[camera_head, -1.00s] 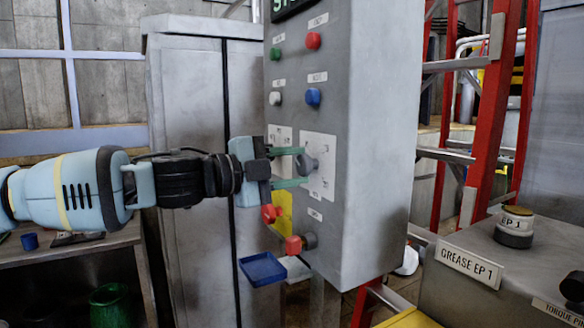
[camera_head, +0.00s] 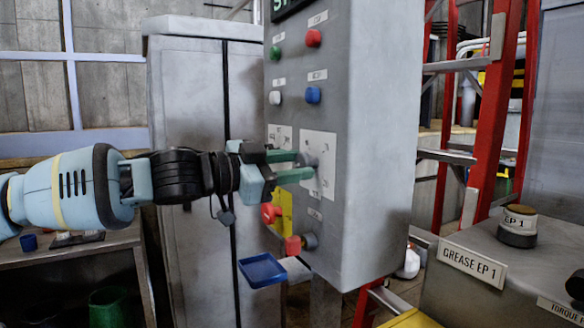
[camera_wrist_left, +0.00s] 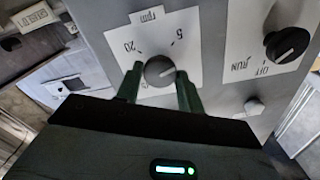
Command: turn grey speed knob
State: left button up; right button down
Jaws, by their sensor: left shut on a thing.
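The grey speed knob (camera_head: 311,160) sits on a white plate on the front of the control box. In the left wrist view the knob (camera_wrist_left: 160,71) is round, and its pale pointer line aims right. The plate (camera_wrist_left: 183,40) around it reads "rpm", "20" and "5". My left gripper (camera_head: 304,164) reaches in from the left with its green fingers at the knob. In the left wrist view the fingers (camera_wrist_left: 160,85) stand on either side of the knob, shut on it. The fingers partly hide the knob in the head view. My right gripper is not in view.
A black RUN/OFF knob (camera_wrist_left: 287,43) is beside the speed knob. Green, red, white and blue buttons (camera_head: 313,95) are above. Red parts (camera_head: 293,245) and a blue tray (camera_head: 262,270) are below. A red ladder (camera_head: 495,110) stands at the right.

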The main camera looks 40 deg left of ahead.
pick_arm(q)
jog(key=shift+n, duration=0.5)
jog(key=o, duration=1)
jog(key=shift+s+a+r+p, duration=0.25)
jog(key=shift+s+a+p, duration=0.1)
jog(key=shift+s+p, duration=0.25)
jog(key=shift+s+a+r+p, duration=0.15)
jog(key=shift+s+p, duration=0.6)
jog(key=shift+f+p+v, duration=0.15)
jog(key=shift+p+v, duration=1.1)
jog(key=shift+p, duration=1.2)
jog(key=shift+f+p+v, duration=0.2)
jog(key=shift+p+v, duration=1.05)
jog(key=shift+p, duration=1.2)
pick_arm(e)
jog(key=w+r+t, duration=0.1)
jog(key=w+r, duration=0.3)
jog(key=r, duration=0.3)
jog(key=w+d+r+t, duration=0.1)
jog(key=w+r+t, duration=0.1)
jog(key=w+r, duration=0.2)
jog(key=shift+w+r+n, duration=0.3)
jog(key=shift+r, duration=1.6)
